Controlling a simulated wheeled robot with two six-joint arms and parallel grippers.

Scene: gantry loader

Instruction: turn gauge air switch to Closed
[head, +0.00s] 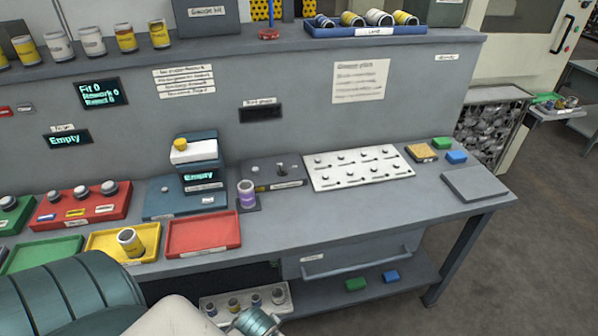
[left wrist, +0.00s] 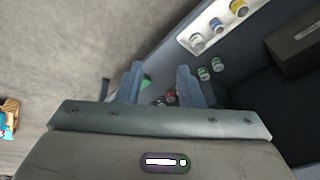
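A dark grey box (head: 272,174) on the bench carries a small upright lever or knob (head: 281,168) and a label too small to read. It may be the gauge air switch; its position cannot be told. To its left stands a blue-grey unit (head: 160,198) with an "Empty" display and a yellow and white top. My left gripper shows in the left wrist view, its two fingers (left wrist: 160,85) apart with nothing held between them. It is low and away from the dark grey box. My right gripper is not seen.
A purple-labelled cylinder (head: 247,195) stands just left of the dark grey box. A white panel with several knobs (head: 356,184) lies to its right. Red (head: 204,247) and yellow (head: 98,241) trays line the front. A white rack (left wrist: 199,40) with several cylinders sits below the bench.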

